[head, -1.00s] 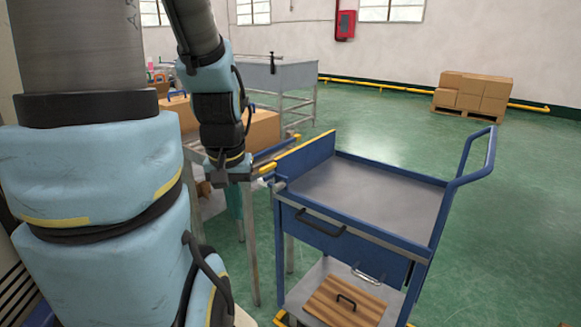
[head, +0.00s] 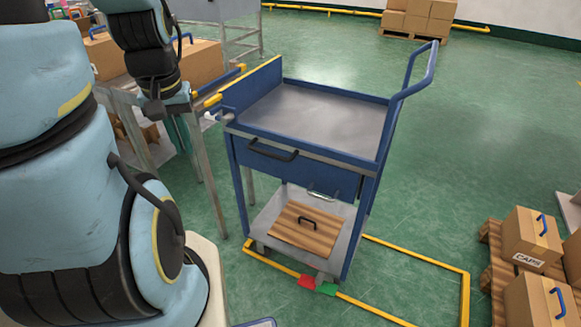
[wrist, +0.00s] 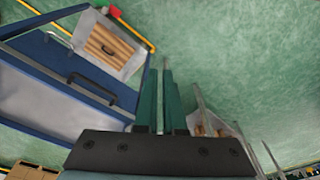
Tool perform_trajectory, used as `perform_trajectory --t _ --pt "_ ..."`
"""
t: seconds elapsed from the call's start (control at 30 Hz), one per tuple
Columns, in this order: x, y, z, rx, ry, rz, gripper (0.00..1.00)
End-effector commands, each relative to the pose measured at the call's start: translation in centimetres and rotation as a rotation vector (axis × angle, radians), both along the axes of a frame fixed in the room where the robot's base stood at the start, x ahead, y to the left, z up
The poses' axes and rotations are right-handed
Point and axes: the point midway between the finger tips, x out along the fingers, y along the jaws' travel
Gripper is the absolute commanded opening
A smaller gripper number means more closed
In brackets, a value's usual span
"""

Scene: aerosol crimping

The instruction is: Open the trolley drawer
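The blue trolley (head: 318,110) stands right of my gripper, with a grey top tray and a push handle at its right. Its drawer front (head: 290,163) is flush with the frame, so the drawer looks shut. The black drawer handle (head: 273,151) also shows in the wrist view (wrist: 92,88). My gripper (head: 193,150) is left of the trolley, pointing down and clear of the handle. In the wrist view its teal fingers (wrist: 160,72) stand slightly apart with nothing seen between them. In the head view the fingertips are partly lost against a table leg.
The trolley's lower shelf holds a wooden board (head: 306,228). A table with cartons (head: 200,62) stands close behind my gripper. Yellow floor lines (head: 420,258) lie around the trolley. Boxes on a pallet (head: 530,240) are at the right. Open green floor lies behind the trolley.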

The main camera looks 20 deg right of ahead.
Motion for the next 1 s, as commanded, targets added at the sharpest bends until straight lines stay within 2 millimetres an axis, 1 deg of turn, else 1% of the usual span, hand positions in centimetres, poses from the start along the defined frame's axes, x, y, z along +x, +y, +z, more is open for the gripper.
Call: perform_trajectory --t 0.03,0.07,0.17,0.27,0.3,0.33,0.37,0.4,0.47,0.5,0.57,0.6,0.7,0.8,0.83,0.9,1.0 --pt "0.1 -0.4 -0.3 0.006 0.004 -0.027 0.14" --pt "0.3 -0.7 -0.5 0.014 0.008 -0.057 0.17" --pt "1.0 -3.0 -1.7 0.058 0.031 -0.232 0.28" --pt "1.9 -6.8 -3.6 0.135 0.061 -0.517 0.39" --pt "2.2 -8.7 -4.5 0.173 0.072 -0.649 0.44" --pt "2.4 -10.1 -5.2 0.201 0.080 -0.748 0.46" --pt "2.6 -11.6 -5.8 0.230 0.086 -0.845 0.46" --pt "2.7 -13.6 -6.7 0.269 0.090 -0.974 0.46" --pt "2.6 -16.7 -8.1 0.330 0.095 -1.166 0.46" --pt "2.4 -18.9 -9.1 0.372 0.097 -1.291 0.46" --pt "1.9 -22.1 -10.5 0.432 0.092 -1.470 0.46" --pt "1.5 -24.2 -11.3 0.472 0.087 -1.580 0.46" --pt "0.2 -28.7 -13.2 0.562 0.069 -1.812 0.46" --pt "-1.1 -31.8 -14.4 0.628 0.050 -1.970 0.46" --pt "-1.4 -32.5 -14.7 0.643 0.045 -2.004 0.46" --pt "-1.8 -33.6 -15.1 0.667 0.036 -2.056 0.46" --pt "-2.0 -34.1 -15.6 0.681 0.032 -2.086 0.46"
